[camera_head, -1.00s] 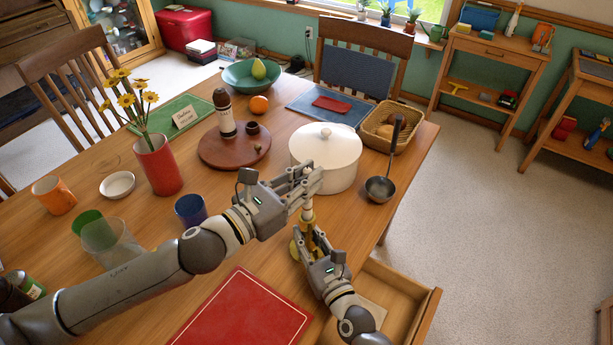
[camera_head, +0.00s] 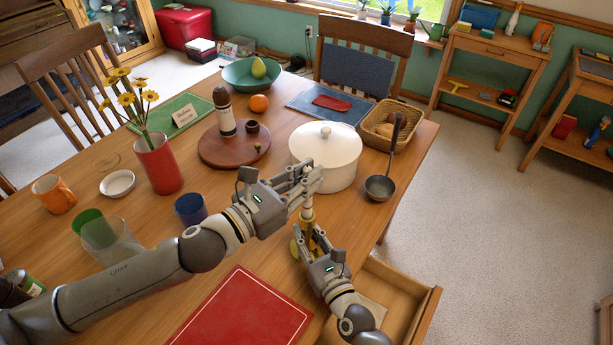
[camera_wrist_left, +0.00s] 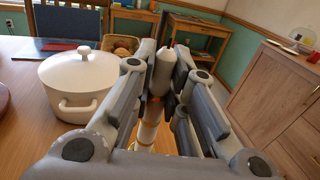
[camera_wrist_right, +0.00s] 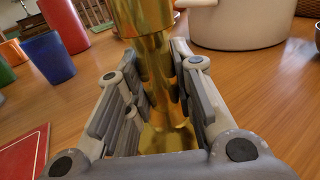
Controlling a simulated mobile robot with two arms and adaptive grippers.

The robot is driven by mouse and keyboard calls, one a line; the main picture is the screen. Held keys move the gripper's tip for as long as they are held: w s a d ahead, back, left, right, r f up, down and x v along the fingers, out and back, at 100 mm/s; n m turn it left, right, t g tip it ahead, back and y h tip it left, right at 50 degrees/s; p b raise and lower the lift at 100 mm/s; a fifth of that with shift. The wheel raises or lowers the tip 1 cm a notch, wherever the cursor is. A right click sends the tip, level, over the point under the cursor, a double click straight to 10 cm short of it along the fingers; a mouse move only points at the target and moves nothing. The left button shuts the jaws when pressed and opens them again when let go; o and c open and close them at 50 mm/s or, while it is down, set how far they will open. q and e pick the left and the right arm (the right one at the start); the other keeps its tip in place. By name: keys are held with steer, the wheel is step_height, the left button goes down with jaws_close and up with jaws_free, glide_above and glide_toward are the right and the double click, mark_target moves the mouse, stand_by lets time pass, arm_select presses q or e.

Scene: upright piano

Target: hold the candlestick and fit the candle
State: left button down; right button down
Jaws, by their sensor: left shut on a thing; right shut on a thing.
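The gold candlestick (camera_head: 308,217) stands upright at the table's front edge, above an open drawer. My right gripper (camera_head: 311,240) is shut on its stem; the shiny gold candlestick (camera_wrist_right: 155,62) fills the middle of the right wrist view. My left gripper (camera_head: 312,181) is shut on the white candle (camera_wrist_left: 163,72), directly above the candlestick. In the head view the candle's lower part (camera_head: 307,202) meets the candlestick's top, roughly in line. I cannot tell whether its bottom end is inside the socket or only at the rim. The left fingers hide part of the candle.
A white lidded pot (camera_head: 325,158) stands close behind my left gripper. A ladle (camera_head: 380,187) and a basket (camera_head: 410,135) are to its right. A blue cup (camera_head: 190,209) and a red book (camera_head: 243,310) lie to the left. The drawer (camera_head: 400,290) juts out at the front.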

arm_select(q)
steer(key=shift+f, duration=0.75)
stand_by(0.8)
steer(key=c, duration=1.4)
jaws_free()
steer(key=shift+o, duration=0.2)
steer(key=v, duration=1.2)
arm_select(e)
steer(key=c, duration=1.2)
jaws_free()
steer(key=shift+o, duration=0.2)
